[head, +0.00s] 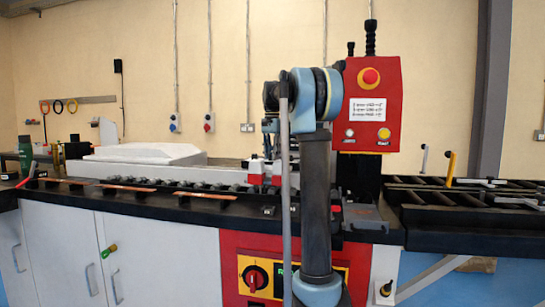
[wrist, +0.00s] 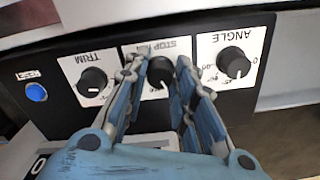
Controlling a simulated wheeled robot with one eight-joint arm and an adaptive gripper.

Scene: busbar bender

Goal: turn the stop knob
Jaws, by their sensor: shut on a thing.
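The stop knob (wrist: 159,74) is a round black knob under the label STOP on a black control panel (wrist: 60,125) in the wrist view. My gripper (wrist: 160,68) is shut on it, one blue-grey finger on each side. The fingers hide part of the knob's white dial plate, so I cannot read its setting. In the head view my arm stands in front of the machine, and the knob and my fingertips cannot be made out.
In the wrist view a TRIM knob (wrist: 92,80) is close on the left and an ANGLE knob (wrist: 234,64) close on the right. A blue RESET button (wrist: 36,92) is at far left. In the head view a red control box (head: 371,105) stands beside my arm.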

